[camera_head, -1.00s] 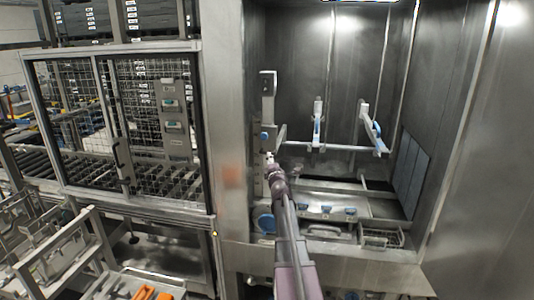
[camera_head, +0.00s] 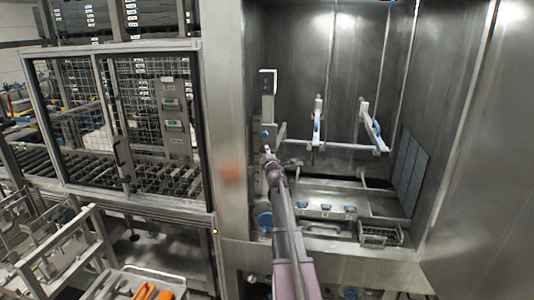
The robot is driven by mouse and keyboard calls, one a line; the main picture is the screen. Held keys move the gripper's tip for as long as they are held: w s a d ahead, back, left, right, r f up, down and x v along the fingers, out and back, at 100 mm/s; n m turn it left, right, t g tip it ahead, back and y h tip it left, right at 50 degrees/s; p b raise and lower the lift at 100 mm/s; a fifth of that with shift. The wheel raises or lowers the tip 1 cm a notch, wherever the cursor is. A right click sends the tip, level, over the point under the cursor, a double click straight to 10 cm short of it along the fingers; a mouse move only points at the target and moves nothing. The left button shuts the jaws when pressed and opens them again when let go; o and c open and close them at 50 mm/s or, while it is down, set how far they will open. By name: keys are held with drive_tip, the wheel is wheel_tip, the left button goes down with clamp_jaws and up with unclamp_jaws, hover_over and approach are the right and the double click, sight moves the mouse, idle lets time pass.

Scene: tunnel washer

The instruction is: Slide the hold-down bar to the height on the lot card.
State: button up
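The hold-down bar (camera_head: 333,146) is a pale horizontal rail inside the steel washer chamber, with two upright arms with blue pads (camera_head: 317,120) rising from it. Its left end meets an upright post (camera_head: 267,100) that carries a blue knob (camera_head: 264,135). My gripper (camera_head: 268,154) is at the far end of my arm, in front of the post and just below the blue knob. It is small and partly hidden by my wrist, so its fingers and any contact cannot be made out. No lot card can be read in this view.
Below the bar is a tray (camera_head: 345,200) with several blue parts, and a wire basket (camera_head: 380,233) at its right. The chamber's left frame (camera_head: 228,140) stands close to my arm. A mesh-doored cabinet (camera_head: 120,125) is at the left. Space above the bar is clear.

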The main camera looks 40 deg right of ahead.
clamp_jaws()
drive_tip(key=shift+f, duration=0.1)
wheel_tip(320, 180, down, 19)
drive_tip(key=b, duration=1.9)
drive_tip(key=o, duration=0.6)
unclamp_jaws()
drive_tip(key=shift+o, duration=0.2)
drive_tip(key=shift+r, duration=0.2)
